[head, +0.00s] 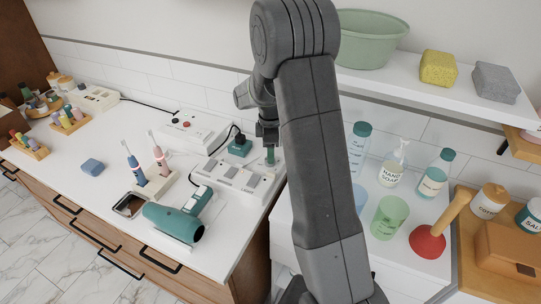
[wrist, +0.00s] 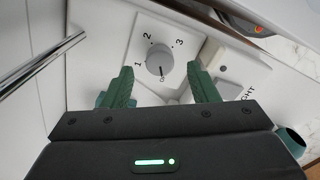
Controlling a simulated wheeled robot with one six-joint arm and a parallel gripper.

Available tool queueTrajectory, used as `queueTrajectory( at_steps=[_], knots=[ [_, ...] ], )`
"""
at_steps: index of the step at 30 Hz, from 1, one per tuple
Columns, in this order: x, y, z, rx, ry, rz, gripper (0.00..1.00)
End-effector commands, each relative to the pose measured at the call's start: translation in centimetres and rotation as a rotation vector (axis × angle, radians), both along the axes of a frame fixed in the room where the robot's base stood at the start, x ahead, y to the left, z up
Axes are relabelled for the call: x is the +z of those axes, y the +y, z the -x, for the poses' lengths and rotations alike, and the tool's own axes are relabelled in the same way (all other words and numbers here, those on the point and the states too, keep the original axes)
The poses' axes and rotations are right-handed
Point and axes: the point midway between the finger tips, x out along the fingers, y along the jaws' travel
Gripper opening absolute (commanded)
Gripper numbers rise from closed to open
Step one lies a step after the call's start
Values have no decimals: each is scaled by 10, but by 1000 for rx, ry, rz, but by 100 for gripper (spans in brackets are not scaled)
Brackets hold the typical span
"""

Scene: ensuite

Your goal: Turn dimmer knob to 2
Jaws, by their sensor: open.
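The plate has marks 1, 2 and 3 around the knob, and a partly hidden label below that starts with O. The knob's dark pointer line faces this lower label, away from the 2. My gripper (wrist: 163,88) is open, its green fingers apart on either side of the knob's lower area; contact does not show. In the head view my gripper (head: 269,150) hangs over the right end of the counter. I cannot make out the knob there.
A switch marked with letters ending in GHT (wrist: 228,88) sits right of the knob. A metal bar (wrist: 40,45) crosses the left. On the counter stand a teal hair dryer (head: 180,220), toothbrushes (head: 160,160) and a white box (head: 190,127). A shelf (head: 430,95) is at right.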

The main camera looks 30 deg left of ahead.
Motion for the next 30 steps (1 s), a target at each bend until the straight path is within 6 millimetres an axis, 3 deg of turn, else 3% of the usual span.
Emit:
queueTrajectory(
  at_steps=[7, 18, 25, 30],
  knots=[
    [-30, 0, 0, 0, 1, 1, 54],
    [-35, 0, 0, 0, -1, -1, 54],
    [-35, 0, 0, 0, -1, -1, 10],
    [-35, 0, 0, -4, -1, -1, 9]
  ],
)
